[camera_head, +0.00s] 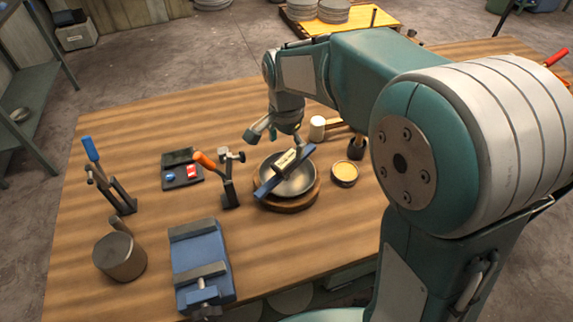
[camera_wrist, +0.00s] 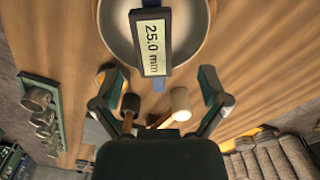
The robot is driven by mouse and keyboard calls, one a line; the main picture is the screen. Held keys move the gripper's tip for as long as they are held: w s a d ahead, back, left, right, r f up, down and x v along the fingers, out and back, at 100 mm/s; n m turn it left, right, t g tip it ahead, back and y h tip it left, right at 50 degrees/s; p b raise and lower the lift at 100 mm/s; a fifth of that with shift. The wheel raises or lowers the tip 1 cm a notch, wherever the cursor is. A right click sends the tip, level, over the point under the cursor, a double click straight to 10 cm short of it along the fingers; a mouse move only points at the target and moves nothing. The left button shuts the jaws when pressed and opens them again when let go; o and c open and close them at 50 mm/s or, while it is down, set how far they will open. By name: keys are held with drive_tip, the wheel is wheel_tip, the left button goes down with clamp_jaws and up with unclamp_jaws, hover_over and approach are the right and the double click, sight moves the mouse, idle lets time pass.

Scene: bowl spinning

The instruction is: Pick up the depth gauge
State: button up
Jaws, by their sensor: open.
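The depth gauge (camera_head: 268,186) is a blue bar with a dark-framed display, lying across a metal bowl (camera_head: 296,183) on a round wooden base (camera_head: 290,206). In the wrist view the gauge's display (camera_wrist: 154,45) reads 25.0 mm, and the bowl's rim (camera_wrist: 113,42) curves around it. My gripper (camera_head: 278,138) is just behind and above the bowl in the head view.
A mallet (camera_head: 317,125) and a dark-headed tool (camera_head: 356,150) lie behind the bowl. A small yellow-filled dish (camera_head: 344,170) is to its right. An orange-handled tool (camera_head: 206,161) stands left, near a blue vise (camera_head: 200,262).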

sight(286, 158)
drive_tip(key=f, duration=0.6)
drive_tip(key=shift+s+f, duration=0.3)
drive_tip(key=shift+f, duration=0.05)
clamp_jaws()
